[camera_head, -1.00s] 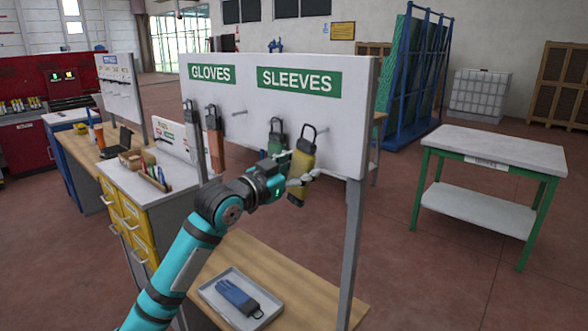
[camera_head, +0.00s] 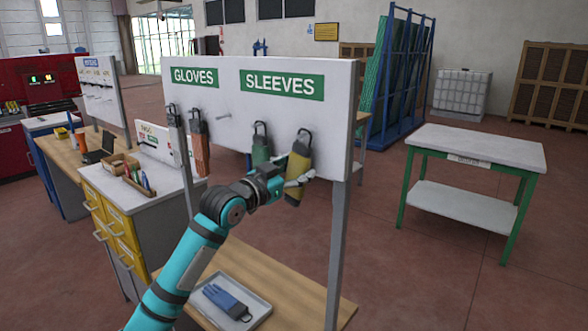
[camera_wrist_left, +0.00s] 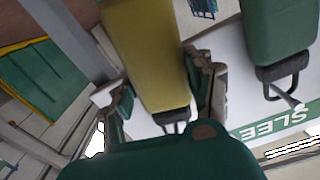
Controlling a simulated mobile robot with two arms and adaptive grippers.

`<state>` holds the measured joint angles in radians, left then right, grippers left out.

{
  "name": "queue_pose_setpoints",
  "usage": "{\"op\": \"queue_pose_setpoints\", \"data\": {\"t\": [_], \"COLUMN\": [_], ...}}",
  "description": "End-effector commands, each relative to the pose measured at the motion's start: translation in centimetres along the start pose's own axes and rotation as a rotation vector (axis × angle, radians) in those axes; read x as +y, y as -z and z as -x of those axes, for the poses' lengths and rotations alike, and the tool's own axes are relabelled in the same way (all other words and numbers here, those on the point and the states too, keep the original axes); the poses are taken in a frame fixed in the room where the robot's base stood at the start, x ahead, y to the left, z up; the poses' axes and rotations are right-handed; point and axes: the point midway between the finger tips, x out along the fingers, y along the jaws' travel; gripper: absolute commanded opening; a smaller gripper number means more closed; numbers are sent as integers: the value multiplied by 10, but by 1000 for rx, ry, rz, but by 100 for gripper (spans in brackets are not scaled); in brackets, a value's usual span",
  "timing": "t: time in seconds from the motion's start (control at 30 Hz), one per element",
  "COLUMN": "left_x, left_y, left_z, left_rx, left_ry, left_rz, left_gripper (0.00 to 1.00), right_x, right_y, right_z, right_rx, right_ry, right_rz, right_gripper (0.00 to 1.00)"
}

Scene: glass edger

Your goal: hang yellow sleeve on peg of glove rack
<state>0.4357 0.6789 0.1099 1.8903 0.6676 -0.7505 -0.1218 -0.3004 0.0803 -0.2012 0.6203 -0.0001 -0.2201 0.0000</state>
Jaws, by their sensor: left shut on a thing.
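The yellow sleeve (camera_head: 297,174) is upright, slightly tilted, in front of the right part of the white glove rack (camera_head: 325,95), below the SLEEVES sign. My left gripper (camera_head: 298,183) is shut on its body; in the left wrist view the fingers (camera_wrist_left: 165,85) stand on both sides of the yellow sleeve (camera_wrist_left: 148,45). Its dark loop (camera_head: 303,136) is at the top. I cannot tell whether a peg passes through the loop. A green sleeve (camera_head: 261,153) hangs just left of it, also in the wrist view (camera_wrist_left: 278,30). My right gripper is not in view.
An orange item (camera_head: 200,152) and a grey item (camera_head: 178,140) hang under the GLOVES sign. A bare peg (camera_head: 222,117) shows between the orange item and the green sleeve. A blue glove (camera_head: 224,299) lies in a tray (camera_head: 262,314) below. A green-legged table (camera_head: 480,146) stands at right.

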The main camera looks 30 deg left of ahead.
Motion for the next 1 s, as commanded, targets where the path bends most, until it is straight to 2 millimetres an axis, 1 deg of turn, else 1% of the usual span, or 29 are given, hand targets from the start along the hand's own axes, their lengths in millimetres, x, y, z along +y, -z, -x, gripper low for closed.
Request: {"op": "queue_pose_setpoints", "data": {"t": [0.47, 0.5, 0.7, 1.0], "left_x": [0, 0, 0, 0], "left_y": [0, 0, 0, 0], "left_z": [0, 0, 0, 2], "left_rx": [1, 1, 1, -1], "left_ry": [0, 0, 0, 0], "left_rz": [0, 0, 0, 0], "left_gripper": [22, 55, 81, 81], "right_x": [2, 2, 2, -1], "right_y": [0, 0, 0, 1], "right_z": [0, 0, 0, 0], "right_rx": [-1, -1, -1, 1], "right_ry": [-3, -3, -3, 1], "right_rz": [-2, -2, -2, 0], "right_gripper": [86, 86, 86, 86]}}
